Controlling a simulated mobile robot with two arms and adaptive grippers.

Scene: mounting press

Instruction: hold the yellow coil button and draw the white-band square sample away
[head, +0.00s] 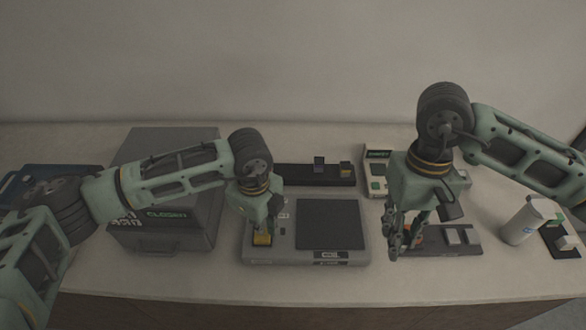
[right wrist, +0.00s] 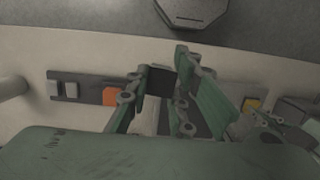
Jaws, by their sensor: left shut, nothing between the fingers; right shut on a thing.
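The yellow coil button (head: 262,240) is at the left end of the grey press base (head: 345,257), beside its dark square plate (head: 330,225). My left gripper (head: 262,228) is shut and empty, pointing down at the button; its tips appear to be on it, though contact is hard to judge. The button also shows in the right wrist view (right wrist: 252,104). My right gripper (head: 394,250) is right of the base, raised. In the right wrist view its fingers (right wrist: 160,82) are shut on a dark square sample (right wrist: 160,79). I cannot see a white band on it.
A white bottle (head: 522,222) stands further right. A dark rack (head: 310,175) is behind the base, and a large grey box (head: 165,235) is left.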

